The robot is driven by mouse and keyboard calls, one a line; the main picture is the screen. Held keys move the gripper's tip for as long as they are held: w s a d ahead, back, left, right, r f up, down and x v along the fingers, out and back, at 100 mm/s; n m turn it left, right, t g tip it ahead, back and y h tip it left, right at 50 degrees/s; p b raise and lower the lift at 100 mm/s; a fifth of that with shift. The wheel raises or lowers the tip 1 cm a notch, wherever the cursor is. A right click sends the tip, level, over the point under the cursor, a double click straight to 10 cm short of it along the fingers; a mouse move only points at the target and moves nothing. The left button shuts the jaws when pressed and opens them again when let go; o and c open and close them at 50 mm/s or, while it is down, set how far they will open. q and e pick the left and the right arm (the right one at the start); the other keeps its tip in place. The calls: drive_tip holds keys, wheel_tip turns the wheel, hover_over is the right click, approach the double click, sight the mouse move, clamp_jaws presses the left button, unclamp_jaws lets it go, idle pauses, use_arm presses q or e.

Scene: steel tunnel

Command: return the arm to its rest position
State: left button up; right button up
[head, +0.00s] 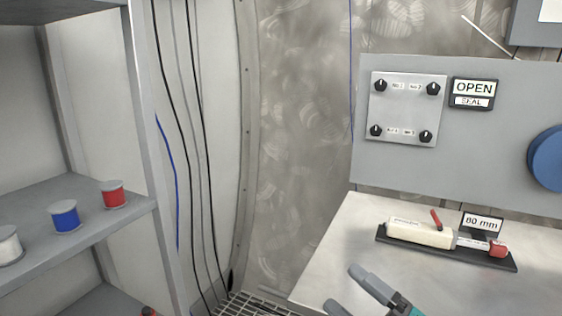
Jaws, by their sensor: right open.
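My right gripper (341,286) shows at the bottom edge, right of centre. Its two grey fingers are spread apart, with nothing between them, and teal parts show behind them. It is in front of the pale workbench (345,235), near the bench's left edge. Most of the right arm is out of the picture. My left gripper and left arm are not in view.
A cream cylindrical tool (418,232) with a red lever lies on a black tray (487,262) by an "80 mm" sign (482,223). Behind stands a grey panel with a knob plate (407,108) and OPEN/SEAL sign (473,93). Left, a shelf (105,226) holds spools.

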drive_tip(key=s+d+f+m+g+h, duration=0.1)
drive_tip(key=s+d+f+m+h, duration=0.1)
drive_tip(key=s+f+m+h, duration=0.2)
drive_tip(key=s+d+f+m+g+h, duration=0.1)
drive_tip(key=s+f+m+h, duration=0.4)
drive_tip(key=f+m, duration=0.6)
drive_tip(key=s+d+f+m+g+h, duration=0.2)
drive_tip(key=s+d+f+m+h, duration=0.1)
drive_tip(key=f+m, duration=0.4)
wheel_tip(320, 180, down, 3)
drive_tip(key=shift+s+d+r+h+p, duration=0.15)
drive_tip(key=shift+s+d+h+p, duration=0.15)
drive_tip(key=shift+s+h, duration=0.65)
